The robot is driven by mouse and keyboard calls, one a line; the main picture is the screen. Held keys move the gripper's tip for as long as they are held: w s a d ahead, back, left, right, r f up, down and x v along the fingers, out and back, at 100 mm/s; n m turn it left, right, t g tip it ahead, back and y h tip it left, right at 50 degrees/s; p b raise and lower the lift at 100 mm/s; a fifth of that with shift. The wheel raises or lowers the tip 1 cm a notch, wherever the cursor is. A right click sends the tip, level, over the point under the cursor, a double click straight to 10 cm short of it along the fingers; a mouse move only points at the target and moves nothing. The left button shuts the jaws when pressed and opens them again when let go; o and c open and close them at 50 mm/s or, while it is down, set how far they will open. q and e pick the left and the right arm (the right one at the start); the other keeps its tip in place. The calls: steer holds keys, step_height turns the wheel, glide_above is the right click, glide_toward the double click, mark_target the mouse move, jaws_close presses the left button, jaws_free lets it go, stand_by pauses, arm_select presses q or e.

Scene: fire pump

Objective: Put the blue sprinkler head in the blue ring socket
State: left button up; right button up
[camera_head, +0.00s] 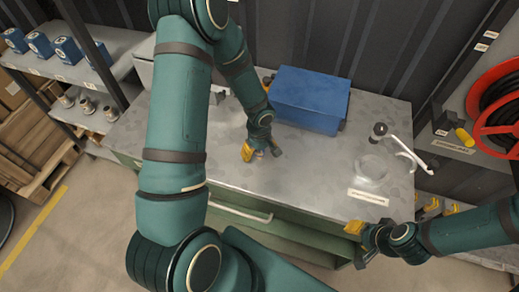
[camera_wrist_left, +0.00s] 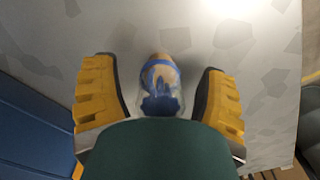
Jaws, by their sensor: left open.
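The blue sprinkler head (camera_wrist_left: 160,85), with a blue band and blue lower part, is between the two yellow fingers of my left gripper (camera_wrist_left: 160,98) in the left wrist view. Gaps show on both sides of it, and its lower end is hidden by my gripper's body. In the head view my left gripper (camera_head: 262,152) is open, low over the workbench top; the sprinkler head is mostly hidden there. My right gripper (camera_head: 362,240) is in front of the bench's right front edge, its opening unclear. I cannot make out a blue ring socket.
A blue box (camera_head: 310,99) stands on the grey workbench (camera_head: 225,170) behind my left gripper. A clear round object (camera_head: 371,168) and a white label (camera_head: 368,197) are at the right. Shelves with blue boxes stand left; a red hose reel (camera_head: 497,100) is right.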

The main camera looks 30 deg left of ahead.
arm_select(q)
steer(key=shift+c, duration=0.3)
jaws_close()
steer(key=shift+r, duration=0.1)
